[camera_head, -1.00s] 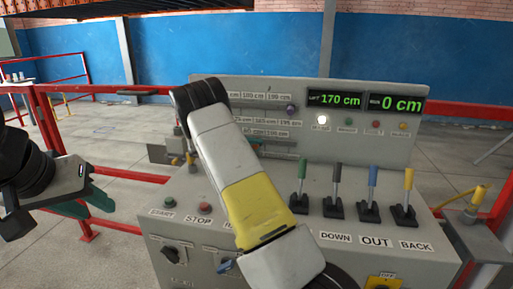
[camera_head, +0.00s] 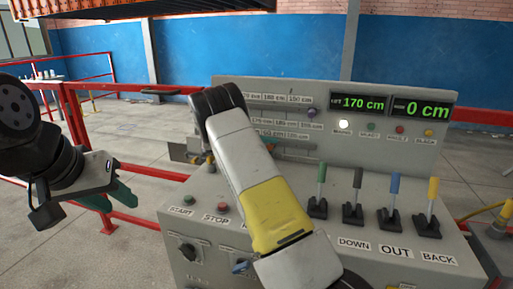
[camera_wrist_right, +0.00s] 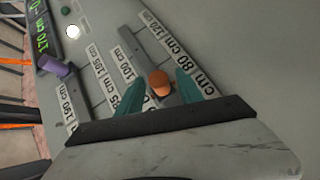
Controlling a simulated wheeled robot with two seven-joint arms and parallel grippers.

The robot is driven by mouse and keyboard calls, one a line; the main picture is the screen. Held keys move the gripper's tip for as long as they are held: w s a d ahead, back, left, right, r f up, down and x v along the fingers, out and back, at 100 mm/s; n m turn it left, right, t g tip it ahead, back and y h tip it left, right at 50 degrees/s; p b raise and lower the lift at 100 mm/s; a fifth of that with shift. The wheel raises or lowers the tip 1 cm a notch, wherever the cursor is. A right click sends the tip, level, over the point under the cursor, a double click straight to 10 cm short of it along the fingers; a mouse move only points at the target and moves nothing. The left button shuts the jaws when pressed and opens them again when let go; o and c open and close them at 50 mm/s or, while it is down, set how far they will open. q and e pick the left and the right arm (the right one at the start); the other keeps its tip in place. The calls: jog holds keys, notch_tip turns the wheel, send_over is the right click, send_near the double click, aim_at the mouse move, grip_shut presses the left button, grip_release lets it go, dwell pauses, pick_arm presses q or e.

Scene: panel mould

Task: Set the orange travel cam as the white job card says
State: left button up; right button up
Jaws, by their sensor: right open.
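The orange cam (camera_wrist_right: 160,83) shows in the right wrist view as a small round-topped knob at a slot in the grey panel, between rows of white cm labels. My right gripper (camera_wrist_right: 159,76) is open, with one green finger on each side of the cam. I cannot tell whether the fingers touch it. In the head view my right arm hides most of that part of the panel. My left gripper (camera_head: 112,196) hangs at the left, away from the console; its finger gap is unclear. I cannot make out a white job card.
A purple knob (camera_head: 312,112) sits on the upper panel, near the lift display (camera_head: 361,103) reading 170 cm and another display (camera_head: 427,109) reading 0 cm. Several coloured levers (camera_head: 355,200) stand on the console at right. A red rail (camera_head: 150,172) runs behind my left gripper.

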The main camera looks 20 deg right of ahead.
jog(key=v, duration=0.7)
jog(key=shift+a, duration=0.15)
jog(key=shift+s, duration=0.1)
jog(key=s+d+r+g+y, duration=0.1)
jog(key=s+d+r+y, duration=0.2)
jog(key=s, duration=0.5)
jog(key=s+r+g+y, duration=0.25)
jog(key=s+y, duration=0.25)
jog(key=s, duration=0.4)
jog(key=s+a+r+t+y, duration=0.2)
jog(key=s+a, duration=0.1)
jog(key=s, duration=0.5)
jog(key=s+a+r+t+y, duration=0.1)
jog(key=s+a+r+y, duration=0.1)
jog(key=s, duration=0.6)
jog(key=s+a+r+t+y, duration=0.2)
jog(key=s+a+y, duration=0.2)
jog(key=s, duration=0.4)
jog(key=shift+a+r+n+t, duration=0.3)
jog(key=shift+a+n+t, duration=0.1)
jog(key=shift+a, duration=0.35)
